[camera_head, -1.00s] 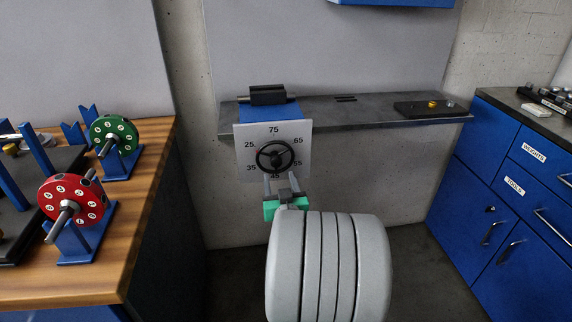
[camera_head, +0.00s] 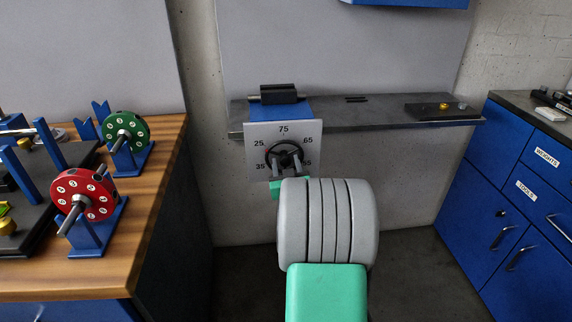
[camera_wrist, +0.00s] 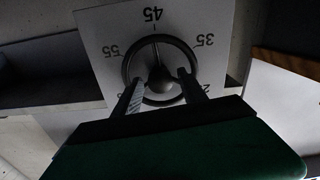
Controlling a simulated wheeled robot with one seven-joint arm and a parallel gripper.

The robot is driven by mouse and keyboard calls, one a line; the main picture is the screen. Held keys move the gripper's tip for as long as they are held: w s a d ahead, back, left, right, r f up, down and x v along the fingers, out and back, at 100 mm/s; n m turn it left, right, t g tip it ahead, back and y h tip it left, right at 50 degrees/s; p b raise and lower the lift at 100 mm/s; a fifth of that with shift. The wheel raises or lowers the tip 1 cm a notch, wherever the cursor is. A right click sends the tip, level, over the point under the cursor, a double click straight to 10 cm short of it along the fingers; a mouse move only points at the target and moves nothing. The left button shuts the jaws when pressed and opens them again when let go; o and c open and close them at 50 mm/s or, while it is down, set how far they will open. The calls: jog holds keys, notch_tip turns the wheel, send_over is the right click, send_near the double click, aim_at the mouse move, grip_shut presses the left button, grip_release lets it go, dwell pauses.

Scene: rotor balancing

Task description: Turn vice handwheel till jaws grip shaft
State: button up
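The black vice handwheel (camera_head: 284,152) sits on a white dial plate (camera_head: 258,132) with numbers around it. In the wrist view the handwheel (camera_wrist: 160,44) appears upside down, with a spoke pointing towards 45. The blue vice (camera_head: 290,110) has dark jaws (camera_head: 279,94) on top, and a grey shaft end (camera_head: 254,98) sticks out at their left. Whether the jaws touch the shaft cannot be told. My gripper (camera_wrist: 160,78) is open, its two fingers apart at the wheel, one on each side of the hub. Whether they touch the rim is unclear.
The vice stands on a grey wall shelf (camera_head: 345,117) with a dark tray (camera_head: 432,111) at its right. A wooden bench (camera_head: 150,190) at left holds a red rotor (camera_head: 85,196) and a green rotor (camera_head: 126,131) on blue stands. Blue cabinets (camera_head: 500,190) stand at right.

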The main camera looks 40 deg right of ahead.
grip_shut()
jog(key=shift+m+b, duration=0.3)
jog(key=shift+m, duration=0.4)
jog(key=shift+o, duration=0.7)
grip_release()
